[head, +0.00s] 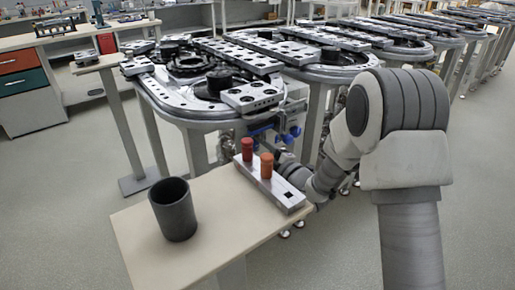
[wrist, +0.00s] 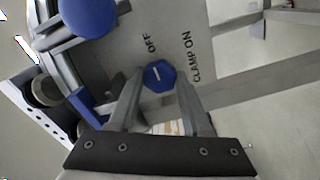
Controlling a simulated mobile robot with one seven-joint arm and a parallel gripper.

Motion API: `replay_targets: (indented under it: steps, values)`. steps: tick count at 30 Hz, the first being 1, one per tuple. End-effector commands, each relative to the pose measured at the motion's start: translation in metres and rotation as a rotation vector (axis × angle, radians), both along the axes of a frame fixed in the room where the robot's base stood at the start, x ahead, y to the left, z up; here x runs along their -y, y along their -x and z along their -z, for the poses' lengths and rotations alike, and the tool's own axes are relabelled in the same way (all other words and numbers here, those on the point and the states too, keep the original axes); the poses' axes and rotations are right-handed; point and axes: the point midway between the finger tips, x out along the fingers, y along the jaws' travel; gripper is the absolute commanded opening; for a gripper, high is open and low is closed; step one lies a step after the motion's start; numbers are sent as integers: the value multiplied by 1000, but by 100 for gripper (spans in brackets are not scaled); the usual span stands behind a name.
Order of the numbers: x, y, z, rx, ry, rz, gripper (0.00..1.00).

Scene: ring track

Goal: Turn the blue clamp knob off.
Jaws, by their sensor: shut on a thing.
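The blue clamp knob (wrist: 159,76) shows in the wrist view on a grey panel (wrist: 117,58), with OFF above it and CLAMP ON to its right. A short white mark on its face runs nearly upright in the picture, roughly toward OFF; its exact setting is hard to tell. My gripper (wrist: 160,98) has one finger on each side of the knob and is shut on it. In the head view, blue parts (head: 288,137) show by the track's near end, but I cannot tell which is the knob. My fingertips are hidden there.
A larger blue round part (wrist: 90,17) is at the wrist view's upper left. In the head view, a side table (head: 220,235) holds a dark cup (head: 173,209) and a metal block (head: 286,194) with red and orange pegs. The ring track (head: 190,108) stands behind.

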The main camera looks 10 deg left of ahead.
Motion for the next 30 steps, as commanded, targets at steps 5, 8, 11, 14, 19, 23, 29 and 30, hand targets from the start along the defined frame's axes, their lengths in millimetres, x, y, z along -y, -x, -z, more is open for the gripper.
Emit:
replay_targets:
  steps: [5, 8, 11, 14, 19, 23, 29, 30]
  values:
    - [0, 0, 1, 0, 3, 0, 0]
    - [0, 0, 1, 0, 3, 0, 0]
    - [0, 0, 1, 0, 3, 0, 65]
    - [0, 0, 1, 0, 2, 0, 79]
    - [0, 0, 0, 0, 1, 0, 79]
    - [1, 1, 0, -1, 1, 0, 79]
    - [19, 15, -1, -3, 2, 3, 79]
    - [25, 21, -2, -3, 1, 4, 79]
